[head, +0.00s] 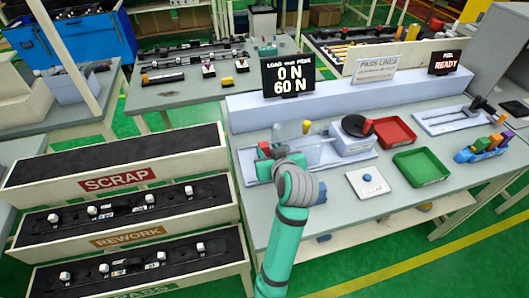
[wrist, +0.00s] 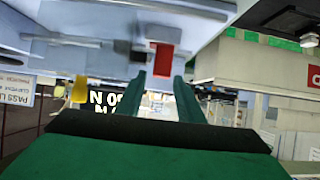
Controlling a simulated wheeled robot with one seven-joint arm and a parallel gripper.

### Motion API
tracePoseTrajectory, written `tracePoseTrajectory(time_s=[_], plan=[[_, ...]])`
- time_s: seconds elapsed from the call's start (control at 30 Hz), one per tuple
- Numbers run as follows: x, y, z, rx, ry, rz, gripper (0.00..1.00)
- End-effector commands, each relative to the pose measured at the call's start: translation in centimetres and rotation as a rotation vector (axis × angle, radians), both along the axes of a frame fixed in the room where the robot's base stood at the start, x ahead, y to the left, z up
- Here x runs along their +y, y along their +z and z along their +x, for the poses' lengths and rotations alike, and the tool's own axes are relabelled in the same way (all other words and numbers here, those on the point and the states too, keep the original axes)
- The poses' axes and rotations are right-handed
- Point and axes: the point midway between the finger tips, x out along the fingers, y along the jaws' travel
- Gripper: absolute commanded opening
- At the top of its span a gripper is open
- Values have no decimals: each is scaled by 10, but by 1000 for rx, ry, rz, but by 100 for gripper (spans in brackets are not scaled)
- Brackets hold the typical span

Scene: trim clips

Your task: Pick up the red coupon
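In the wrist view a small red rectangular piece (wrist: 162,58), which may be the red coupon, shows just beyond my fingertips, roughly centred between them. It appears set against a grey fixture part. My gripper (wrist: 160,82) has its two green fingers apart, with a visible gap and nothing seen clamped between them. In the head view my gripper (head: 268,152) is over the left end of the grey test fixture (head: 335,143) on the bench, partly hidden by my wrist. Whether the fingers touch the red piece cannot be told.
A red tray (head: 395,131) and a green tray (head: 421,167) lie right of the fixture. A rack of coloured pieces (head: 484,147) stands at the far right. A white plate with a blue button (head: 370,180) lies in front. Scrap and rework bins (head: 115,180) stand left.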

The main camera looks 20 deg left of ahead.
Motion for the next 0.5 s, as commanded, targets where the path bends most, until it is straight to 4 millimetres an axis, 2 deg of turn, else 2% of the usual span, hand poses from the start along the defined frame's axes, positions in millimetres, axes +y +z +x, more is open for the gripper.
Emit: tracePoseTrajectory(time_s=[0.23,0.5], plan=[[11,-9,11,1,3,0,34],[29,-27,36,0,4,0,34]])
